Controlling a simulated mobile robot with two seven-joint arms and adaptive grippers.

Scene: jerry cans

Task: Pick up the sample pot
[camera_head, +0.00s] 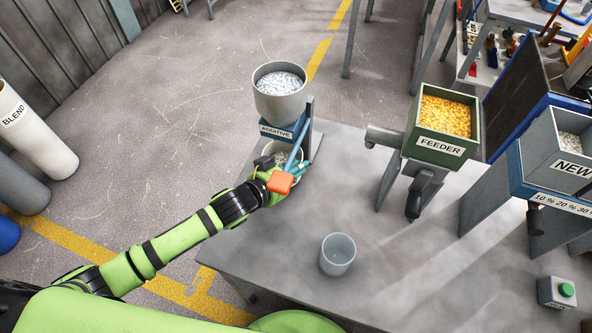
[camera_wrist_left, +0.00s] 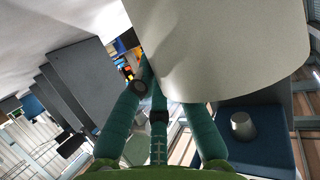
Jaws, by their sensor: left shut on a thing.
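The sample pot (camera_head: 281,157) is a pale grey pot under the additive dispenser, with what looks like speckled pale material inside. My left gripper (camera_head: 290,168) reaches it from the front, its teal fingers shut on the pot's near side. In the left wrist view the pot's smooth pale wall (camera_wrist_left: 235,55) fills the upper right, against the teal fingers (camera_wrist_left: 155,85). I cannot tell whether the pot touches the surface below. My right gripper is not in view.
The additive hopper (camera_head: 280,92) is directly above the pot, on a blue stand. An open grey cup (camera_head: 338,254) stands nearer on the table (camera_head: 300,240). The feeder (camera_head: 440,130), the NEW hopper (camera_head: 560,150) and a green button (camera_head: 566,290) are to the right.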

